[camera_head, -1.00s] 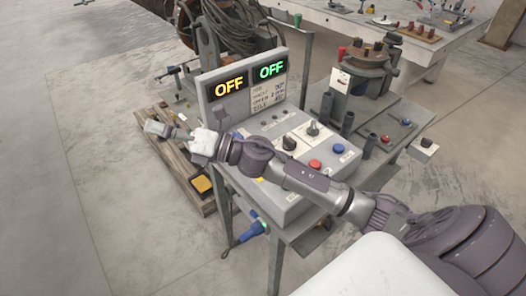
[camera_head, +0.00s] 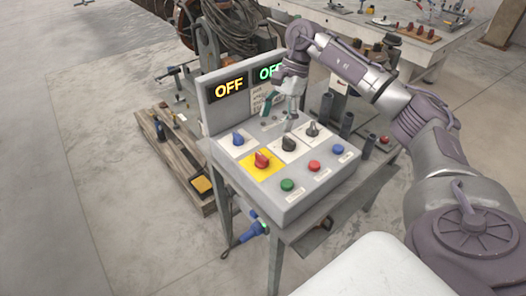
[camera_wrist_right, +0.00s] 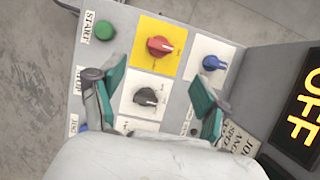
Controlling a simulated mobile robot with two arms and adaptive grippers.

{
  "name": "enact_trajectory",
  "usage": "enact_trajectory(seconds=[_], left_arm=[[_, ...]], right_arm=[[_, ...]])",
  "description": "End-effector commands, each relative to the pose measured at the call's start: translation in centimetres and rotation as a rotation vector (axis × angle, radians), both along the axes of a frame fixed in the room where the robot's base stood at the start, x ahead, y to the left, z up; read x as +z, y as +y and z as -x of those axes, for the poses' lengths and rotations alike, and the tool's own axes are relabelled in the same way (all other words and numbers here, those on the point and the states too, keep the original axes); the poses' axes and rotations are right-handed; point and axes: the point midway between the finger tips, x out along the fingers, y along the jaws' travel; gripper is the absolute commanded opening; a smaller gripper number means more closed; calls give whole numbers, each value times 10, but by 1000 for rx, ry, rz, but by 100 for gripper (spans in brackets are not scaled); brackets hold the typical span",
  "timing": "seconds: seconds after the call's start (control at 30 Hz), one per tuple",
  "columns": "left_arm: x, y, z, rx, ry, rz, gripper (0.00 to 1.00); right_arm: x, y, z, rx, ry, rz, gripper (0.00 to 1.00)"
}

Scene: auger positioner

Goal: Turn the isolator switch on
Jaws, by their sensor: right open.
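The likely isolator switch is a red rotary knob (camera_head: 262,160) on a yellow plate on the sloped top of a grey control box (camera_head: 300,200). The red knob also shows in the right wrist view (camera_wrist_right: 160,46), above the space between the fingers. My right gripper (camera_head: 279,112) is open and empty, pointing down above the box, behind the red knob. In the wrist view its teal-padded fingers (camera_wrist_right: 158,80) stand either side of a black knob (camera_wrist_right: 146,97); contact cannot be told. My left gripper is not in view.
A blue knob (camera_head: 238,139), a green button (camera_head: 287,185) and a red button (camera_head: 314,166) surround the red knob. The upright display panel (camera_head: 215,117) reads OFF in orange; my right arm partly covers the green display (camera_head: 266,72). A pallet (camera_head: 185,165) lies left.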

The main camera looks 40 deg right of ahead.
Motion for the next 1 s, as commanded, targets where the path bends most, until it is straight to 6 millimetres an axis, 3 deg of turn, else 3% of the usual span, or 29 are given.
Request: enact_trajectory(seconds=[0.3, 0.5, 0.7, 0.97, 1.0], left_arm=[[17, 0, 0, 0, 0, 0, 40], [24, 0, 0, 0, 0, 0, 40], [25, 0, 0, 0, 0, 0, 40], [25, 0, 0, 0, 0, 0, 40], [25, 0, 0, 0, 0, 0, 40]], right_arm=[[-62, 28, 3, 3, 5, -4, 75], [-90, 39, 3, 1, 2, -4, 75], [-102, 43, 3, 0, 0, -2, 75], [-103, 44, 3, 0, -1, -3, 75], [-103, 44, 3, 0, -1, -3, 69]])
